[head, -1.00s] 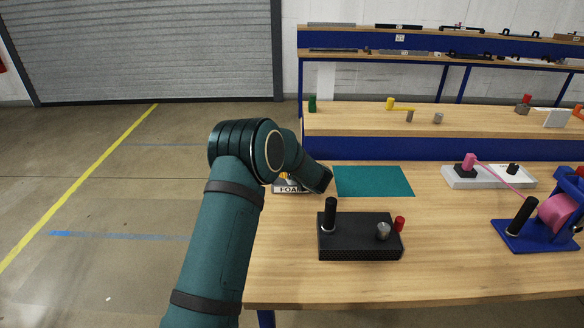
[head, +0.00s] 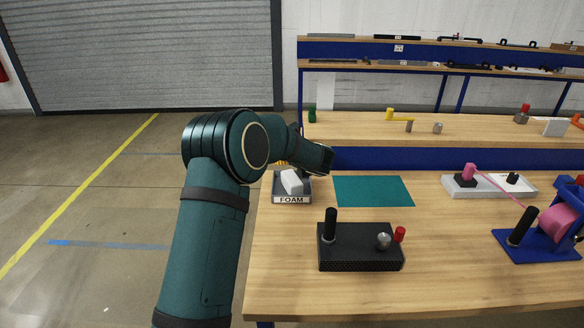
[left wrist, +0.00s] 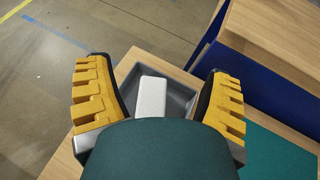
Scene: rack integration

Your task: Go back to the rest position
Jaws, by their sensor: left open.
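My left arm comes in from the left in the head view, over the left side of the workbench. Its gripper is mostly hidden behind the arm there. In the left wrist view my left gripper (left wrist: 155,85) is open, with its yellow ridged fingers wide apart. A white foam block (left wrist: 152,97) lies below and between them, in a grey tray (left wrist: 182,95), and no finger touches it in that picture. In the head view the foam block (head: 291,182) lies in the tray labelled FOAM (head: 291,200). My right gripper is not in view.
A teal mat (head: 373,191) lies right of the tray. A black box with a handle and knobs (head: 360,246) stands in front. A white-grey fixture (head: 490,185) and a blue stand with a pink spool (head: 545,225) are at right. Raised shelves run behind. Floor at left is clear.

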